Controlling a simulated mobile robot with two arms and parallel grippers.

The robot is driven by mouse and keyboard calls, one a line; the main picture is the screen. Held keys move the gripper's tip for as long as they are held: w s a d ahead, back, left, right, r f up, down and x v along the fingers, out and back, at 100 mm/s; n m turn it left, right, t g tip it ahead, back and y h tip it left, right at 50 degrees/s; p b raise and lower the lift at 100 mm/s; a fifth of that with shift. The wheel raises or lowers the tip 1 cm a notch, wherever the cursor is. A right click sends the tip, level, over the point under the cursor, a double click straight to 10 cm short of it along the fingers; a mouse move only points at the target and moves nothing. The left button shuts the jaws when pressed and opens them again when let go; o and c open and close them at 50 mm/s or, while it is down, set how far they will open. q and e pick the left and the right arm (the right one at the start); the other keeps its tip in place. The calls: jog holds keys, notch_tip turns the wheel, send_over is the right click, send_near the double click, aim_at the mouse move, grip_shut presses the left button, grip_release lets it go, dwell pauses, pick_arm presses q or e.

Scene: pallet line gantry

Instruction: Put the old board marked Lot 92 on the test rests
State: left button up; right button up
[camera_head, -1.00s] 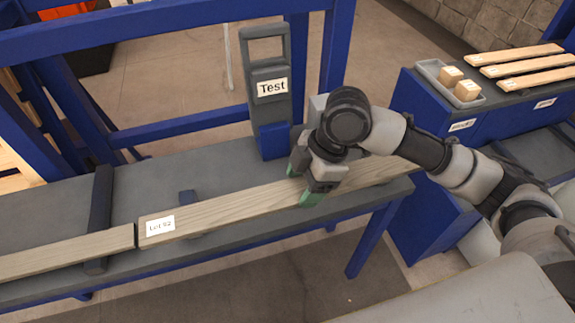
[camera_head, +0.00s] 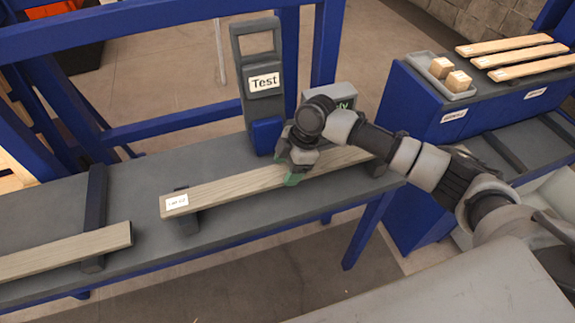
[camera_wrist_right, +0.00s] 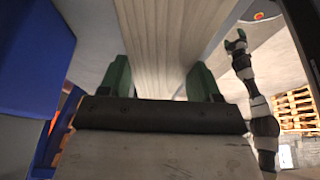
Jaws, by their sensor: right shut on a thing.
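The old board (camera_head: 245,183) is grey-brown wood with a small white label (camera_head: 177,202) at its left end; the print is too small to read surely. My right gripper (camera_head: 291,172) is shut on it near the middle. The board lies over two dark test rests, one under its left end (camera_head: 187,222) and one near its right end (camera_head: 377,168). I cannot tell whether it touches them. In the right wrist view the board (camera_wrist_right: 165,50) runs between the green fingers (camera_wrist_right: 160,82). My left gripper (camera_wrist_right: 236,42) shows small there, its opening unclear.
A grey post with a "Test" sign (camera_head: 264,82) stands behind the board. Another board (camera_head: 65,252) lies on a dark rest (camera_head: 95,215) at left. A blue cabinet (camera_head: 420,130) at right carries a tray (camera_head: 430,72) with two wooden blocks and several pale strips (camera_head: 520,55).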

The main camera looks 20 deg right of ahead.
jog(key=shift+f, duration=0.1)
jog(key=o, duration=1.1)
jog(key=v, duration=1.2)
